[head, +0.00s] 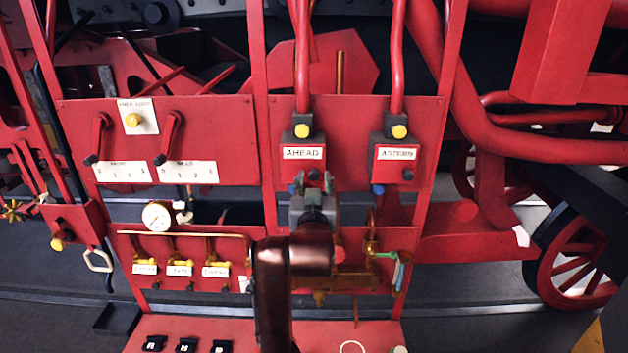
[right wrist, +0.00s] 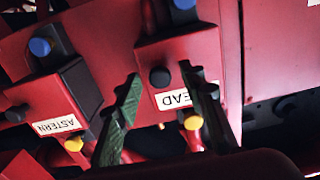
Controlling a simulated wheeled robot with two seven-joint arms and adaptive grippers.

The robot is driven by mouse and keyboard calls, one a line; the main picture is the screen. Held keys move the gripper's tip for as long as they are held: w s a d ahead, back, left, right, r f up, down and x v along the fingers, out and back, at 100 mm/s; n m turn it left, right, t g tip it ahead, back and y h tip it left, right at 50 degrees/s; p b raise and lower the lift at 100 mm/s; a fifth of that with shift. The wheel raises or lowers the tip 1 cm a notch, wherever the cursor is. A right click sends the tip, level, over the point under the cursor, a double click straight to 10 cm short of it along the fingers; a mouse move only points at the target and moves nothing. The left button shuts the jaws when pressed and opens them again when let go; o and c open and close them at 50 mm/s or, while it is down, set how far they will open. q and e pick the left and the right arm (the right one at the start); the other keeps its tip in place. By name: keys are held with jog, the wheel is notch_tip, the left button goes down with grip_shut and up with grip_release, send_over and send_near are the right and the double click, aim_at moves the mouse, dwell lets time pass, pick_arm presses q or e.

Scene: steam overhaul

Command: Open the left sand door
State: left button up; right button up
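No part in view carries a readable sand door label, and I cannot tell which part is the left sand door. A red box marked AHEAD (head: 303,153) is on the red panel, with a yellow knob above and a blue one below. A matching box marked ASTERN (head: 396,155) is to its right. My right gripper (head: 312,183) is just below the AHEAD label. In the right wrist view, its fingers (right wrist: 165,100) are apart with the AHEAD box (right wrist: 180,70) behind them. Nothing is seen gripped; contact cannot be told. My left gripper is not in view.
Two red levers (head: 172,133) over numbered scales are on the panel's left. A round gauge (head: 157,215) and yellow valves (head: 179,263) are lower down. Red pipes (head: 302,60) rise above the boxes. A spoked red wheel (head: 580,260) stands at the right.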

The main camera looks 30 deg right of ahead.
grip_shut()
jog(key=shift+s, duration=0.1)
dwell(0.6)
